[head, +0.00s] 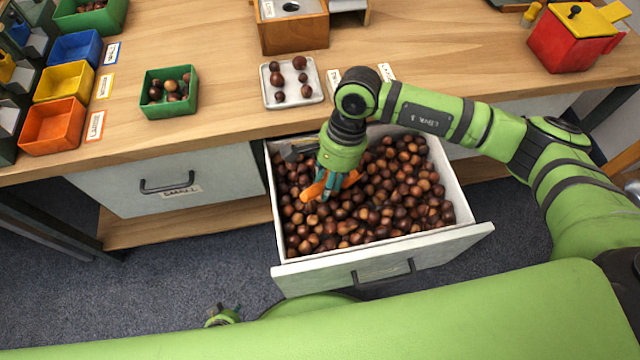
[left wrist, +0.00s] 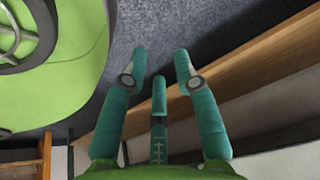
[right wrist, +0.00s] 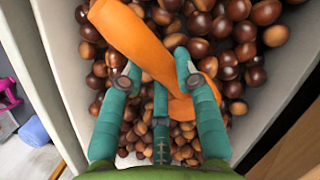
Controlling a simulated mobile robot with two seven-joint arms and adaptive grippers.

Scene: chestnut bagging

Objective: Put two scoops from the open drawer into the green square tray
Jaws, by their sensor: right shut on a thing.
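My right gripper (head: 328,190) is inside the open drawer (head: 455,185), low over the chestnuts (head: 385,205) that fill it. It is shut on an orange scoop (head: 312,191). In the right wrist view the orange scoop (right wrist: 135,35) lies across the teal fingers (right wrist: 155,85), against the chestnuts; whether its bowl holds any is unclear. The green square tray (head: 149,108) stands on the table to the left, with several chestnuts in it. My left gripper (left wrist: 157,70) has its fingers spread, empty, over the floor beside a wooden edge; in the head view only a small part shows low down.
Blue, yellow and orange bins (head: 50,125) line the left side. A red box with a yellow lid (head: 565,45) stands at the right. A closed drawer (head: 165,180) is at left.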

